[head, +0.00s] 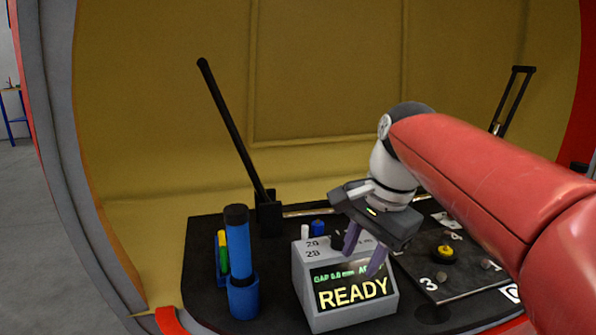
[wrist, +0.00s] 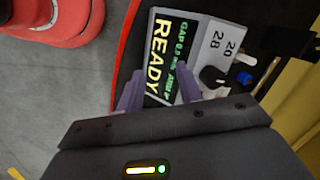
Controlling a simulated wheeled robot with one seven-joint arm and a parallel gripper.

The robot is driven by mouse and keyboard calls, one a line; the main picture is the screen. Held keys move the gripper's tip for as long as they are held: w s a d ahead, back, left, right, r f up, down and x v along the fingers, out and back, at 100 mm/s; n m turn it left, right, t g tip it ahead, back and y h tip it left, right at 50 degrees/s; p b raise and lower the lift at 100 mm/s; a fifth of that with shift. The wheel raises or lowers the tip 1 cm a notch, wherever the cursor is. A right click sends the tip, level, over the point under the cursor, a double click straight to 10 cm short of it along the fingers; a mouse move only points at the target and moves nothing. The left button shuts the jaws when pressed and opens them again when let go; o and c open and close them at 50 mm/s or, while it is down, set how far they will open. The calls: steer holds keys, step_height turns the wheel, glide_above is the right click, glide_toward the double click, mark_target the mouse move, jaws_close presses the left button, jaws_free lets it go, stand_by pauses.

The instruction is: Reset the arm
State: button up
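My gripper (head: 361,262) hangs from my red and white arm in the head view, with its purple fingers pointing down. The fingers are apart with nothing seen between them. The gripper is in front of or above a grey box (head: 345,315) with a screen reading "READY" and a gap of 0.0 mm. In the wrist view, my gripper (wrist: 160,85) also shows spread purple fingers, with the box's screen (wrist: 168,55) behind them. I cannot tell whether a finger touches the box.
A blue cylinder with a dark cap (head: 238,255) stands left of the box. A black lever (head: 232,130) rises behind it. A numbered plate (head: 460,285) with a yellow-based black knob (head: 443,253) lies right. Another dark lever (head: 515,95) stands at the back right. A yellow wall encloses the back.

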steer(key=s+d+f+n+t+h, duration=0.2)
steer(key=s+d+f+n+t, duration=0.2)
steer(key=s+f+n, duration=0.5)
steer(key=s+d+f, duration=0.1)
steer(key=s+f, duration=0.3)
steer(key=s, duration=0.1)
steer(key=shift+f+n, duration=0.4)
steer(key=shift+s, duration=0.1)
stand_by(0.6)
